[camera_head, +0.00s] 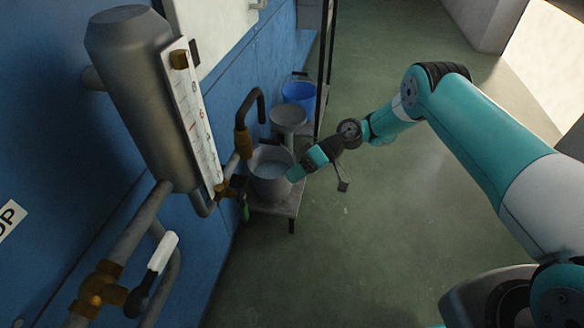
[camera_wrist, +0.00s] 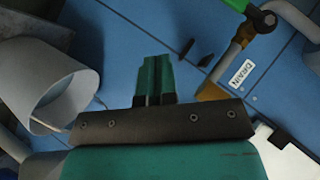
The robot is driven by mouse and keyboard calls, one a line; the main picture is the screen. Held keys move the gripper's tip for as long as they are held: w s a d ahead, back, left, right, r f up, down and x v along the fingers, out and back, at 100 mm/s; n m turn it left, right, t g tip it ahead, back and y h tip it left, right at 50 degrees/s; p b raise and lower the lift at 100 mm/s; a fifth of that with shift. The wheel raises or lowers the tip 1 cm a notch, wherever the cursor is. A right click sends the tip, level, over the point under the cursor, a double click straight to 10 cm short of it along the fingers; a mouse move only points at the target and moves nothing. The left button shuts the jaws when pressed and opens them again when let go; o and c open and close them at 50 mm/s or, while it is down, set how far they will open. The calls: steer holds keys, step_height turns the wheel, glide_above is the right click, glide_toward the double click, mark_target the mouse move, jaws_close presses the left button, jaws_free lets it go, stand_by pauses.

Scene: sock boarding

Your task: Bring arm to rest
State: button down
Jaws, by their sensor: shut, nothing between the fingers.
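My gripper (camera_head: 294,174) is shut and empty, with its teal fingers together. In the head view it reaches in from the right, and its tips overlap the right rim of a grey bucket (camera_head: 269,188) on a low stand. I cannot tell whether they touch the bucket. In the wrist view the closed fingers (camera_wrist: 154,72) point up the picture toward a blue wall, with nothing between them. My arm stretches from the lower right across the head view, bent at the elbow.
A blue bucket (camera_head: 299,94) and a grey funnel-like bowl (camera_head: 288,117) stand behind. A metal tank (camera_head: 140,90), a gauge (camera_head: 194,115) and a white-handled valve (camera_head: 162,253) line the left wall. A DRAIN label (camera_wrist: 242,73) shows near piping. The green floor (camera_head: 350,240) is largely clear.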

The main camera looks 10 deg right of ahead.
steer(key=s+r+t+h, duration=0.15)
steer(key=s+r, duration=0.25)
steer(key=r, duration=0.8)
steer(key=s+r+h, duration=0.3)
steer(key=r, duration=1)
steer(key=s+d+r+m+t+h, duration=0.1)
steer(key=s+d+r, duration=0.1)
steer(key=s, duration=0.5)
steer(key=s+d+r+m+h, duration=0.1)
steer(key=s+d+r, duration=0.15)
steer(key=s, duration=0.55)
steer(key=s+d+r+m+t+h, duration=0.1)
steer(key=s+d+r, duration=0.15)
steer(key=s, duration=0.45)
step_height(320, 180, up, 35)
steer(key=p, duration=3.4)
steer(key=shift+a+p, duration=0.15)
steer(key=shift+p, duration=0.15)
